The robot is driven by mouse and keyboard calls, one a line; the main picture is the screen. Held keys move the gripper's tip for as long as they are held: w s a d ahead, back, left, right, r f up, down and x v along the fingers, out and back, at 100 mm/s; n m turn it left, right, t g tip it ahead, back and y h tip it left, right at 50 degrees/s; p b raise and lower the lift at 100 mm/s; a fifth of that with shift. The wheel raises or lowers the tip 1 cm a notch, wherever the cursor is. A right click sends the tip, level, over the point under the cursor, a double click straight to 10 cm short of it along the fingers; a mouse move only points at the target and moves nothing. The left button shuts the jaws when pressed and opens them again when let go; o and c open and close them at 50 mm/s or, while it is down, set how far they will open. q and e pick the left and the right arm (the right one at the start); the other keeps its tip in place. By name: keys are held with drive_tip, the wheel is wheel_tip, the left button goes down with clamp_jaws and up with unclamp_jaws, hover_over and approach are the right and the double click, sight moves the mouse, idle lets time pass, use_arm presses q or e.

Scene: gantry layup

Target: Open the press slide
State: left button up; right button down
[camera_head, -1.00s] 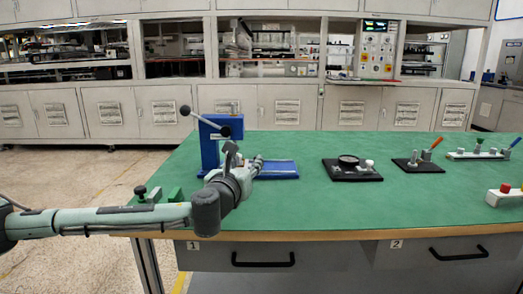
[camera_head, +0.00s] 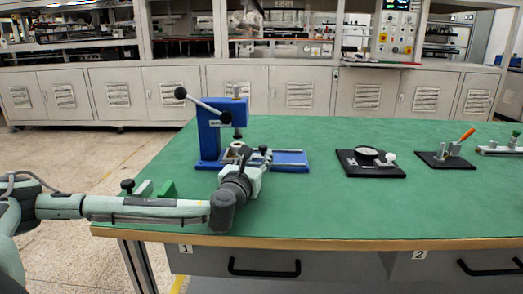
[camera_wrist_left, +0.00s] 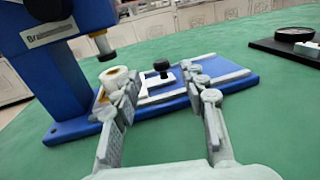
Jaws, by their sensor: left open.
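The blue press (camera_head: 208,135) stands at the left of the green bench, with a lever with black knobs and a ram over its base. In the left wrist view the press body (camera_wrist_left: 55,50) is at upper left. The slide (camera_wrist_left: 158,84), a pale plate with a black knob, lies on the blue base; a white ring-like part is at its left, partly behind a finger. My left gripper (camera_head: 254,156) is over the front of the base. In the wrist view its open fingers (camera_wrist_left: 155,85) stand on either side of the knob, apart from it. My right gripper is not in view.
Black-based fixtures with a round dial (camera_head: 367,154) and an orange handle (camera_head: 467,134) stand to the right. A green block (camera_head: 166,188) and a black knob (camera_head: 127,186) are at the left front. Bare bench lies between the press and the dial fixture.

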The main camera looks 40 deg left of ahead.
sight(262, 148)
use_arm(q)
drive_tip(key=x, duration=0.6)
drive_tip(key=shift+c, duration=0.6)
clamp_jaws()
